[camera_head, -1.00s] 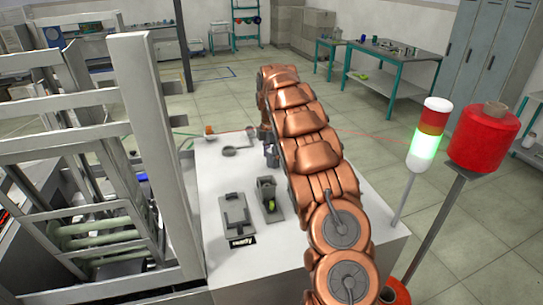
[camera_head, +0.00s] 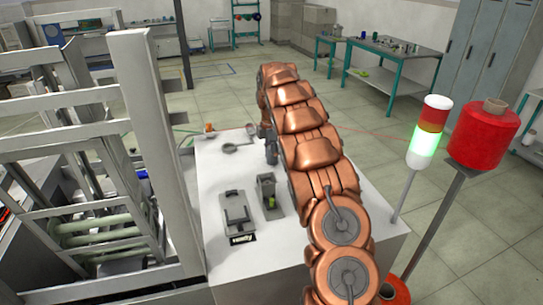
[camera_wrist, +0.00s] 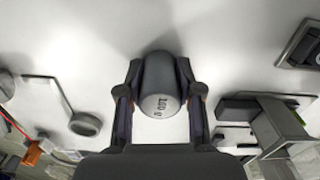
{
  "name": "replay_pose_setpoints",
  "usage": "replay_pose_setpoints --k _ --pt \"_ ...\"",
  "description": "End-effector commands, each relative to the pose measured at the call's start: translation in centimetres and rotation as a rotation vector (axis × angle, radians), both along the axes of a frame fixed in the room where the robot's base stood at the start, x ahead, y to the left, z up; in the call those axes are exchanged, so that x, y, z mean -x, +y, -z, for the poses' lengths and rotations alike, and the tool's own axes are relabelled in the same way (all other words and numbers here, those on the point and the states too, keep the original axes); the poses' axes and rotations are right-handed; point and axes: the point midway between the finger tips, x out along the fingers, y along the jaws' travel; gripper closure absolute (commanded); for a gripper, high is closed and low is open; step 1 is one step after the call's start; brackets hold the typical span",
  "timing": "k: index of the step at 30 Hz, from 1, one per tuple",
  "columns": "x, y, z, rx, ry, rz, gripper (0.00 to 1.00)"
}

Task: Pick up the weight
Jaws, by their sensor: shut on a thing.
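The weight (camera_wrist: 160,88) is a dark grey cylinder with a lighter end face that bears printed marks, too small to read surely. In the wrist view it sits between the two fingers of my gripper (camera_wrist: 160,108), which are shut on its sides. In the head view my gripper (camera_head: 269,145) is over the far part of the white table, left of my copper arm, which hides part of it. I cannot tell whether the weight touches the table.
The white table (camera_head: 215,190) holds a grey fixture (camera_head: 237,212), a small block-like holder (camera_head: 267,192) and a ring-ended part (camera_head: 229,148). A grey frame (camera_head: 160,150) stands at the left. A signal lamp (camera_head: 428,130) and a red spool (camera_head: 484,135) stand at the right.

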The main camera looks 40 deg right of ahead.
Motion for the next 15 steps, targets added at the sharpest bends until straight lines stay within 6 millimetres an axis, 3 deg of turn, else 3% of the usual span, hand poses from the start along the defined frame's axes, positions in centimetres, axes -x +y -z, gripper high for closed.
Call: replay_pose_setpoints --k 15 --pt "-0.2 0.0 -1.1 0.001 -0.004 -0.001 1.0"
